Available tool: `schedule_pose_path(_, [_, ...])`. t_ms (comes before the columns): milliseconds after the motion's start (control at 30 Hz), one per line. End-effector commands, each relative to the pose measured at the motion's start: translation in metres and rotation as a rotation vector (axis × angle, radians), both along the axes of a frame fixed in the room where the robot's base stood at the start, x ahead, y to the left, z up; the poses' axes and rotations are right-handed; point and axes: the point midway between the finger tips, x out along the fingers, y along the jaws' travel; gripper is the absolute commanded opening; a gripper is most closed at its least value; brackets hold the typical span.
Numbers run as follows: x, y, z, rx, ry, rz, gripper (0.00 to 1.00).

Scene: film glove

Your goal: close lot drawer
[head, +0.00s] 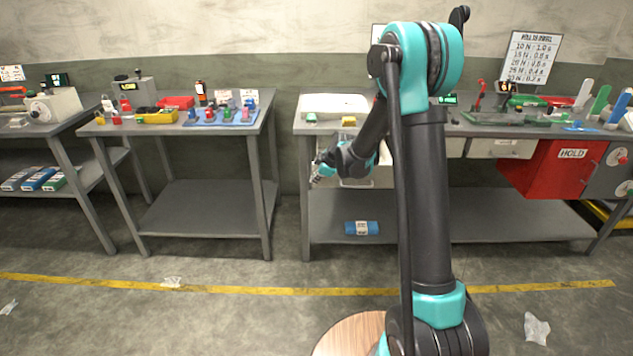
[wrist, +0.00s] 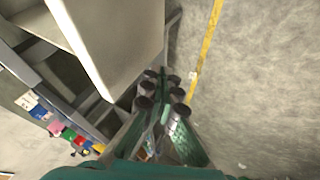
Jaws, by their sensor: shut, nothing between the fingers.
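A pale drawer (head: 382,177) hangs under the left part of the right bench, and my arm hides much of it. In the wrist view a large beige panel (wrist: 118,45), seemingly this drawer's front, stands out from the grey bench frame. A pale cavity shows behind it, so it looks open. My gripper (head: 316,176) is shut and empty at the left side of the drawer. In the wrist view my gripper (wrist: 162,92) is close to the panel's lower right edge; I cannot tell if they touch. No lot label is readable.
The right bench has a lower shelf (head: 330,226) with a blue roll (head: 362,228). A red HOLD box (head: 545,170) hangs at its right. A second bench (head: 205,128) stands left across a gap. Open floor with a yellow line (head: 240,288) lies in front; plastic scraps (head: 537,328) lie there.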

Motion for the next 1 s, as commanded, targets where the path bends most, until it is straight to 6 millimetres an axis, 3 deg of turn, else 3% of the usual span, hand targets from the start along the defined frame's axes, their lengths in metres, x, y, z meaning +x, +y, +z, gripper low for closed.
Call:
schedule_pose_path(667, [0.016,-0.001,0.0,0.0,0.0,-0.001,0.0])
schedule_pose_path(867, [0.045,-0.001,0.0,0.0,0.0,-0.002,0.0])
schedule_pose_path(1000, [0.079,-0.001,0.0,0.0,0.0,-0.002,0.0])
